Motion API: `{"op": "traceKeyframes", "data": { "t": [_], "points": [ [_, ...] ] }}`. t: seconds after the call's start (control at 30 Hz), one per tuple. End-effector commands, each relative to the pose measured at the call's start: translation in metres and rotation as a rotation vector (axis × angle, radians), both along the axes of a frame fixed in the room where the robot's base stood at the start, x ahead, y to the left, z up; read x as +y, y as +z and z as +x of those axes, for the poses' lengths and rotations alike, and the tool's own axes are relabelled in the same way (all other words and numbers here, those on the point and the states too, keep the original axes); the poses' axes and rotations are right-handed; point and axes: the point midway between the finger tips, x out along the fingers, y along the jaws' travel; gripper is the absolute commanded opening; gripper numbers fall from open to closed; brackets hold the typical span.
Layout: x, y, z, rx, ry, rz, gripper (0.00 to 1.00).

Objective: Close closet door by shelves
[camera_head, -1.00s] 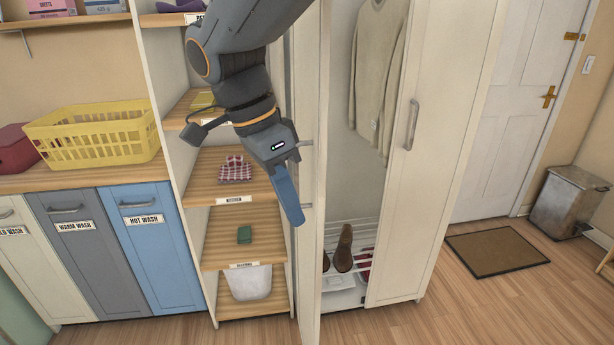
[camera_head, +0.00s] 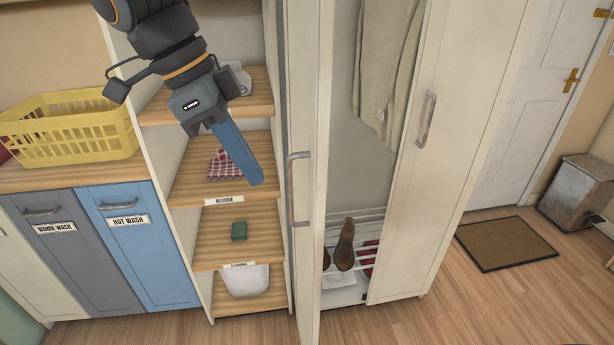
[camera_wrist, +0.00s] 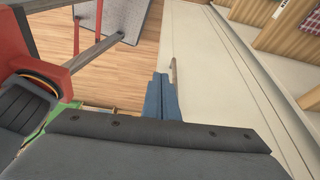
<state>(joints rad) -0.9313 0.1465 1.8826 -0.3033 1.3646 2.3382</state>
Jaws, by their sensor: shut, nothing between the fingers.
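The closet door by the shelves (camera_head: 313,110) is a pale panel standing open, swung out toward me and seen nearly edge-on. Its grey bar handle (camera_head: 291,190) is on its left-facing side. My gripper (camera_head: 258,181) is shut and empty, left of the handle and in front of the shelves, apart from the handle in the head view. In the wrist view the blue fingers (camera_wrist: 161,80) point along the pale door (camera_wrist: 222,85), with the handle (camera_wrist: 174,70) just beyond their tips; contact there cannot be told.
Open shelves (camera_head: 240,263) hold a checked cloth, a green item and a white bin. A yellow basket (camera_head: 70,135) stands left. Floor is clear before the mat (camera_head: 505,243).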

Motion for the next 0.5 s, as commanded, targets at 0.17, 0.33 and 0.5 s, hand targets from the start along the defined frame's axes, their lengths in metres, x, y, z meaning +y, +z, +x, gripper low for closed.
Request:
{"op": "traceKeyframes", "data": {
  "t": [0.17,0.33,0.5],
  "points": [
    [-0.013,-0.021,0.005,0.003,-0.01,-0.004,0.0],
    [-0.026,-0.053,0.008,0.003,-0.014,-0.004,0.0],
    [-0.037,-0.083,0.011,0.004,-0.01,-0.004,0.0]
  ]
}}
